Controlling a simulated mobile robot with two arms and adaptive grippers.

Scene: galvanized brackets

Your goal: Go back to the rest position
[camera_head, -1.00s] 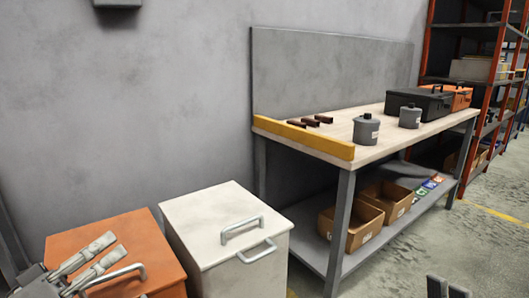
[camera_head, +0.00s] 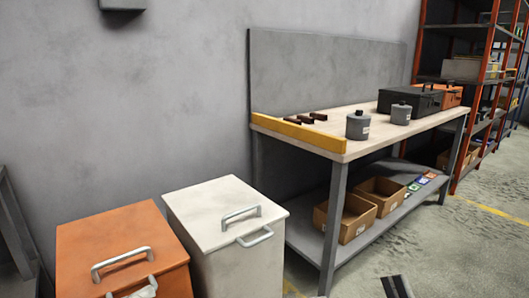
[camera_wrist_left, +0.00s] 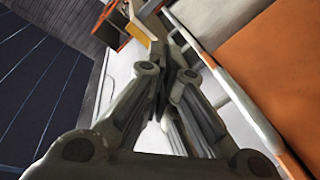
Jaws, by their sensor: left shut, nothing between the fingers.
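My right gripper (camera_head: 397,287) shows as two dark finger ends at the bottom edge, over the floor. Its opening cannot be judged. The rest of both arms is hidden below the head view.
A white bin (camera_head: 215,205) with a handle stands beside the orange bin. The workbench (camera_head: 345,148) holds two grey canisters, dark brackets, a black case (camera_head: 410,100) and an orange case. Its lower shelf holds cardboard boxes (camera_head: 345,222). Floor (camera_head: 450,260) on the right is clear.

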